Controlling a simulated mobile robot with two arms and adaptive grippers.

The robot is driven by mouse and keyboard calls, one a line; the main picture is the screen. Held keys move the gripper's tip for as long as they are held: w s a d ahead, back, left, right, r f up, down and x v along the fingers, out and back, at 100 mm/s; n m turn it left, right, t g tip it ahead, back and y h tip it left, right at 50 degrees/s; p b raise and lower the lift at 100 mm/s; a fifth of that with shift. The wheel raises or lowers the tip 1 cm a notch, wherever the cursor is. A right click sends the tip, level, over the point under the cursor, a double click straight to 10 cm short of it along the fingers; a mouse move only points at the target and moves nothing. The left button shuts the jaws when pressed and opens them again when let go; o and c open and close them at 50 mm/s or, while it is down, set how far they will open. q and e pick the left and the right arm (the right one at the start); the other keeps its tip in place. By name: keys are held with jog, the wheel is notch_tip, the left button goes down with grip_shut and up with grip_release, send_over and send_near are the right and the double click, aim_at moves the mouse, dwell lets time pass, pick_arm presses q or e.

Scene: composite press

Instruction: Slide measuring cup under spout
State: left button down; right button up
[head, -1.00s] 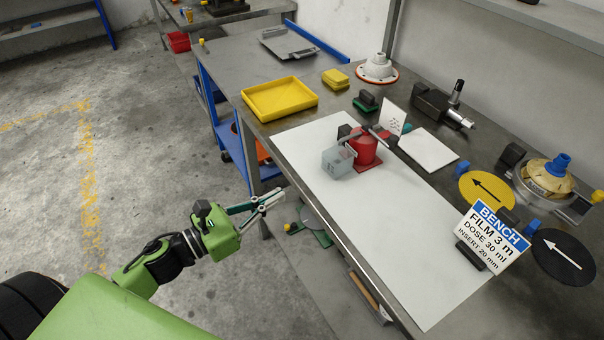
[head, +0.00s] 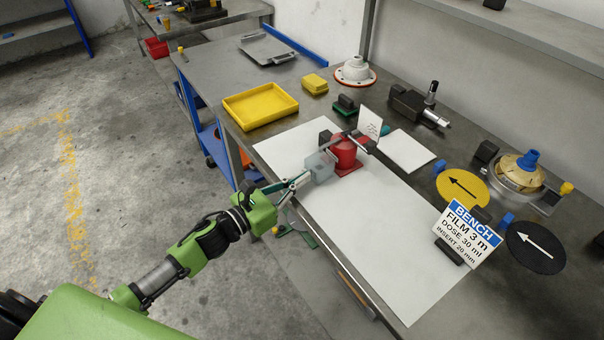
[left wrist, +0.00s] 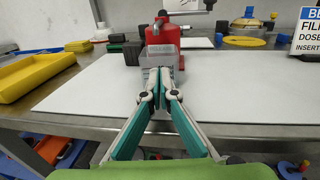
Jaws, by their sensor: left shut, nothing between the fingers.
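The measuring cup (head: 319,167) is a grey, see-through, boxy vessel standing upright on the white sheet, beside the near left side of a red dispenser (head: 345,153). The dispenser has dark arms at its top; I cannot clearly make out its spout. My left gripper (head: 304,177) is shut and empty, its tips at the near side of the cup, touching or almost touching. In the left wrist view the closed tips (left wrist: 160,72) point at the cup (left wrist: 159,55), with the red dispenser (left wrist: 162,33) right behind it. The tips hide part of the cup. My right gripper is out of view.
The white sheet (head: 375,245) is mostly clear to the right. A yellow tray (head: 262,122) lies to the left. A bench sign (head: 467,232), a yellow disc (head: 462,190) and a black disc (head: 536,247) stand or lie at the right. The bench's front edge runs below my gripper.

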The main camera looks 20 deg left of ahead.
aim_at(319, 167)
pick_arm(q)
jog(key=shift+w+d, duration=0.2)
jog(key=shift+w, duration=0.1)
jog(key=shift+w+d+b, duration=0.25)
jog(key=shift+w+b, duration=0.1)
jog(key=shift+w, duration=0.05)
jog(key=shift+w+d, duration=0.15)
jog(key=shift+w, duration=0.2)
